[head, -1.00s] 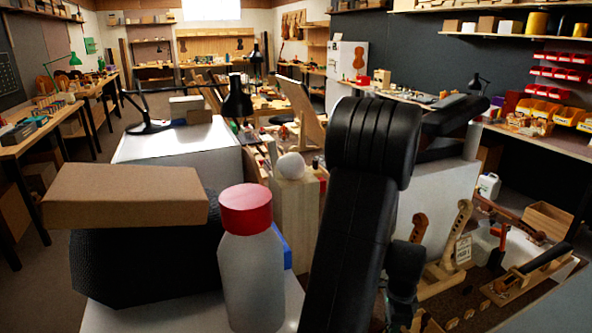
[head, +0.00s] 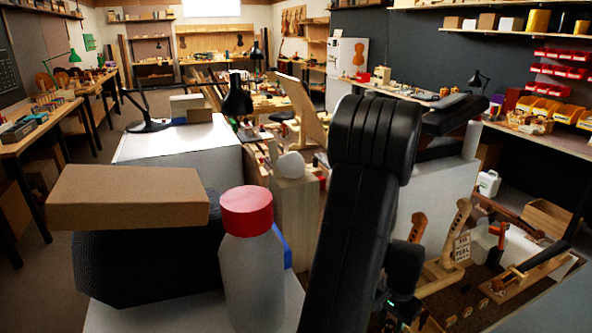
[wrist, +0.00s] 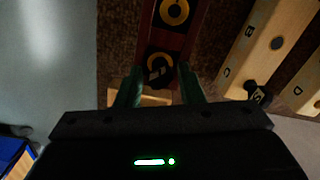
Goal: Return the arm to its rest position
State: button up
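My arm (head: 365,190) is black and stands large in the middle of the head view, folded, with its lower end (head: 403,270) hanging down to the right. A small green light shows there. The gripper's fingers are hidden in the head view. In the wrist view my gripper (wrist: 160,86) has its two dark green fingers apart. A dark red bar with black and yellow rings (wrist: 172,12) shows beyond and between the fingertips. I see no clear contact between the fingers and it.
A cardboard box (head: 130,196) and a white bottle with a red cap (head: 252,265) stand close at left. Wooden stands with scroll necks (head: 455,240) and a long wooden tray (head: 530,275) are at right. Lettered wooden blocks (wrist: 262,45) lie right of the gripper in the wrist view.

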jog(key=n, duration=0.5)
jog(key=shift+p, duration=0.35)
jog(key=shift+r, duration=0.55)
jog(key=shift+s, duration=0.1)
